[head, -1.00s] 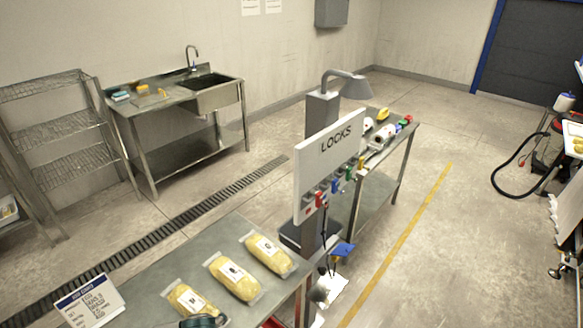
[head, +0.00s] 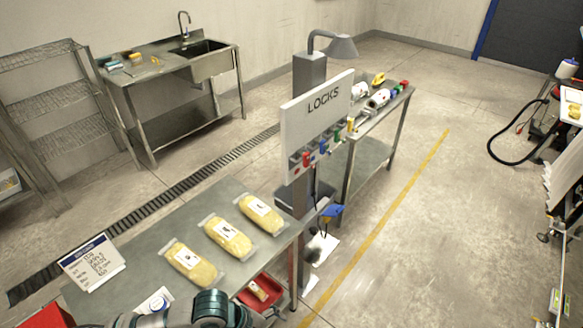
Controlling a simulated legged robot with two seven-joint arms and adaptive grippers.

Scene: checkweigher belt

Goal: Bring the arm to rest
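Neither gripper shows in the head view. A dark teal arm joint of mine (head: 215,308) shows at the bottom edge, in front of the near steel table (head: 130,225); the rest of that arm is mostly cut off below the picture. Which arm it belongs to cannot be told. Three bags of yellow food lie on the table: a left one (head: 190,263), a middle one (head: 227,237) and a right one (head: 261,213). No gripper is seen touching them.
A sign card (head: 92,262) stands at the table's left. A red tray (head: 262,291) holding a small item sits by its right end. A LOCKS board (head: 318,122) on a grey post rises behind. Open floor (head: 400,260) lies to the right, with a yellow line.

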